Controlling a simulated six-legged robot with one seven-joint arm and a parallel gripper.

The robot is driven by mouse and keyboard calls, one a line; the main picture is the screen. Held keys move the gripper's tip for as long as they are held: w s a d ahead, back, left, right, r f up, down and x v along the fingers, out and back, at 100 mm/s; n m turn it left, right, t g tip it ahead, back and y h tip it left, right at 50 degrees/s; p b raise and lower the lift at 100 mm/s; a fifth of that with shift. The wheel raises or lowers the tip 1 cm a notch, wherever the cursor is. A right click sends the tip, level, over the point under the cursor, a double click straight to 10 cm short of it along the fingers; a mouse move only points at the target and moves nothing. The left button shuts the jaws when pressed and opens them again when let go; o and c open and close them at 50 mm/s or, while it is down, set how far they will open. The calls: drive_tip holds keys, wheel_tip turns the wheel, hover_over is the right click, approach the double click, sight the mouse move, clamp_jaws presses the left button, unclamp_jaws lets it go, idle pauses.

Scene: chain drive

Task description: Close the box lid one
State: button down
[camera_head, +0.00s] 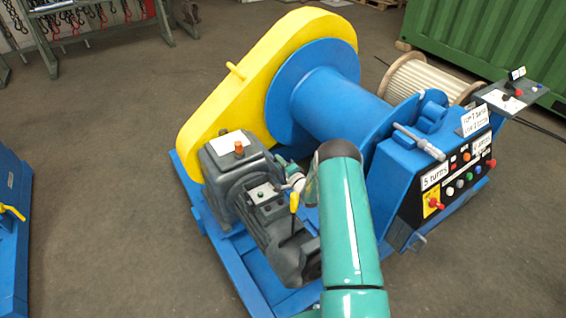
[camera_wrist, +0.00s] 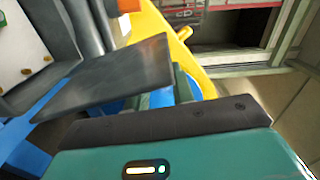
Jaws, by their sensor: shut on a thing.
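A small open terminal box (camera_head: 262,194) sits on top of the dark grey motor (camera_head: 283,235) in the head view. In the wrist view its pale inside (camera_wrist: 22,45), with a green and a reddish part, shows at the upper left. The flat dark grey lid (camera_wrist: 115,75) stands out beside the box, tilted open. My gripper (camera_head: 291,177) is at the box's far right side in the head view, partly hidden by my teal arm. In the wrist view its green finger (camera_wrist: 184,85) is at the lid's right edge, and it is shut on the lid. The other fingertip is hidden.
The grey gearbox (camera_head: 232,165) stands left of the box. The yellow chain guard (camera_head: 240,80) and blue drum (camera_head: 335,100) lie behind, and the control panel (camera_head: 435,190) is to the right.

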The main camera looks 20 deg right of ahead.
drive_tip(key=shift+a, duration=0.15)
drive_tip(key=c, duration=1.2)
unclamp_jaws()
drive_tip(key=shift+s, duration=0.1)
drive_tip(key=shift+c, duration=0.2)
drive_tip(key=d+m, duration=0.3)
drive_tip(key=d, duration=0.2)
drive_tip(key=s+d, duration=0.2)
drive_tip(key=s, duration=1)
drive_tip(key=shift+s+f, duration=0.35)
drive_tip(key=shift+f, duration=0.1)
drive_tip(key=shift+d, duration=0.1)
